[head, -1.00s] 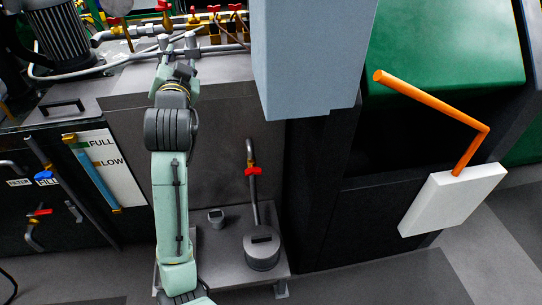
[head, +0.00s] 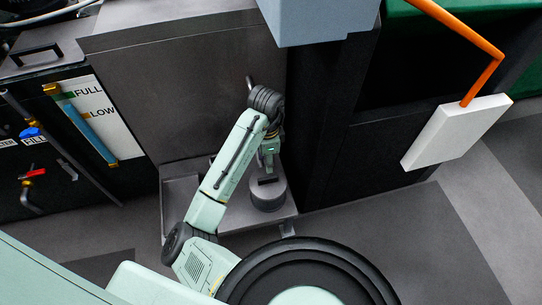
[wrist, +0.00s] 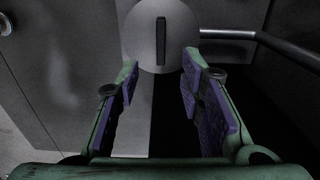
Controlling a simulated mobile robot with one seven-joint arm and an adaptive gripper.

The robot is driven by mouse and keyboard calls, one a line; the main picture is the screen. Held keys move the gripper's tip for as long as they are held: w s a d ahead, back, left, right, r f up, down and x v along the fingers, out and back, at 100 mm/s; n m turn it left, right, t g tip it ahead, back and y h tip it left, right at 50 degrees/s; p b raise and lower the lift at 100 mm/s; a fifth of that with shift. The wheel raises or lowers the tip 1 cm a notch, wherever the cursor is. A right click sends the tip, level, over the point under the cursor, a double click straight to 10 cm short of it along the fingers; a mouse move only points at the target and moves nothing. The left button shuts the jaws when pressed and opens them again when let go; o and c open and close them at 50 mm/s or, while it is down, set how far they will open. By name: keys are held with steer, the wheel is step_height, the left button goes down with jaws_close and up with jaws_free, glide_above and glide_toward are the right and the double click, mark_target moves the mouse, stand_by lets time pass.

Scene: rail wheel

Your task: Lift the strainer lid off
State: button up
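The strainer is a grey round canister (head: 268,197) on a low metal platform in the head view. Its lid (head: 257,188) is a round disc with a dark bar handle (head: 266,181). In the wrist view the lid (wrist: 142,40) is at the top centre, with the bar handle (wrist: 161,41) upright in the picture. My gripper (wrist: 160,66) is open and empty, its two purple-padded fingers apart below the handle in that view. In the head view my gripper (head: 268,164) is just above the lid, partly hidden by my wrist.
The platform's rim (head: 181,178) shows left of my arm. A dark cabinet (head: 330,165) stands close on the right. A blue-grey box (head: 315,20) overhangs above. A white block with an orange bar (head: 456,132) is farther right. A pipe (wrist: 285,50) runs beside the lid in the wrist view.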

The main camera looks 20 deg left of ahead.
mark_target(268, 178)
step_height(268, 178, down, 10)
steer(key=shift+f, duration=0.1)
stand_by(0.4)
steer(key=shift+c, duration=0.6)
jaws_close()
stand_by(0.5)
